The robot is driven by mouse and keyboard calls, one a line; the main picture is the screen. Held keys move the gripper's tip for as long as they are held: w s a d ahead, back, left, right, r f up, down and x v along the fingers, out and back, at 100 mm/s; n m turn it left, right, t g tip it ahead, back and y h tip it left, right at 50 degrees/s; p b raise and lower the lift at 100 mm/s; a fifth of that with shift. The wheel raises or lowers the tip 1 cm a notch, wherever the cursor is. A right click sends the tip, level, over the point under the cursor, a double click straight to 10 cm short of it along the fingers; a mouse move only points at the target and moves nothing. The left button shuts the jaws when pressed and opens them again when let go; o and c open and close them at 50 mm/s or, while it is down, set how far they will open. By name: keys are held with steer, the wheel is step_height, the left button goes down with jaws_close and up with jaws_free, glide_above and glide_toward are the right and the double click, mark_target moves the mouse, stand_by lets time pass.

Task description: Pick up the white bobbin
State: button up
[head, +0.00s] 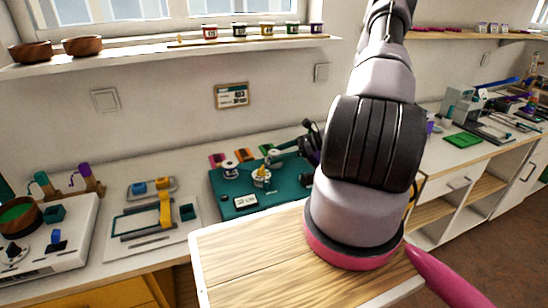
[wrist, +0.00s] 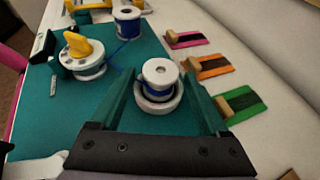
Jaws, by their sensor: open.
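A white spool-shaped piece, apparently the white bobbin (wrist: 160,70), has a dark blue band and stands upright on or in a round white base (wrist: 158,103). In the head view the bobbin (head: 273,154) is at the back right of the teal mat (head: 228,200). My gripper (wrist: 159,82) is open, with its two teal fingers on either side of the bobbin in the wrist view. Nothing is clamped; whether a finger touches it cannot be told. In the head view my gripper (head: 284,152) is partly hidden behind my arm.
A yellow-topped white piece (wrist: 84,50) and another white spool with blue winding (wrist: 127,22) stand on the mat nearby. Pink (wrist: 185,38), orange (wrist: 208,66) and green (wrist: 239,103) pads lie along the wall side. A wooden top (head: 255,258) is in front.

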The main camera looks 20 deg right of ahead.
jaws_close()
steer(key=shift+r, duration=0.1)
